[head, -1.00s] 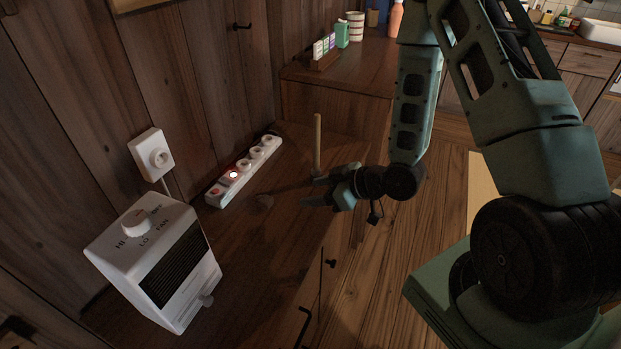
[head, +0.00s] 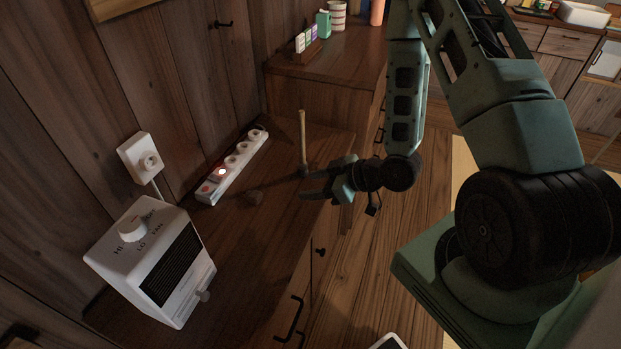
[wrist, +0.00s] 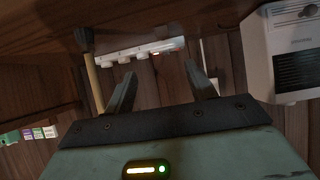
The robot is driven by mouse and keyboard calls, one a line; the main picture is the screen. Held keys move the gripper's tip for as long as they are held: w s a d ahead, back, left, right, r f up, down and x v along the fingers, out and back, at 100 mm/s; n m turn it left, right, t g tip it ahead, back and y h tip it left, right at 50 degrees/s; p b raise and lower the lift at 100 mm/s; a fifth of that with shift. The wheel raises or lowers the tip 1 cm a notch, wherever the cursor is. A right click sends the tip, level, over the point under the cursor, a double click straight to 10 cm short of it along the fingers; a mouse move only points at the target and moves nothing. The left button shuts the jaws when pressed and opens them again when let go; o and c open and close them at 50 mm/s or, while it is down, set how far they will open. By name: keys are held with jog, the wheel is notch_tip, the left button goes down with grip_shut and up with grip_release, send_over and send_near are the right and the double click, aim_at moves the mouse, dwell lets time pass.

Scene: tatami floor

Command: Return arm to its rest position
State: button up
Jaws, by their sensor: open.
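My arm reaches down from the upper right in the head view. My gripper (head: 318,186) hangs over the front edge of the dark wooden counter, its fingers pointing left. In the wrist view my gripper (wrist: 163,88) shows two fingers spread apart with nothing between them. A wooden-handled tool (head: 303,140) stands upright just behind the fingers in the head view. In the wrist view its handle (wrist: 94,82) is left of the fingers, and I cannot tell whether they touch.
A white power strip (head: 236,167) with a lit red switch lies along the wall. A white fan heater (head: 150,262) stands at the near left below a wall socket (head: 140,158). A higher cabinet (head: 335,58) holds small boxes and bottles. Open wooden floor (head: 375,285) lies right of the counter.

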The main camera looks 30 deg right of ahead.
jog(key=s+a+r+n+g+h, duration=0.15)
jog(key=a+r+g+h, duration=0.3)
jog(key=a+r, duration=0.5)
jog(key=s+a+r+g+h, duration=0.1)
jog(key=s+a+r+g, duration=0.1)
jog(key=s+r, duration=0.3)
jog(key=s+a+r+m+g+h, duration=0.1)
jog(key=s+a+r+g, duration=0.2)
jog(key=s, duration=1)
notch_tip(320, 180, up, 2)
jog(key=shift+s+a, duration=0.2)
jog(key=shift+a, duration=0.7)
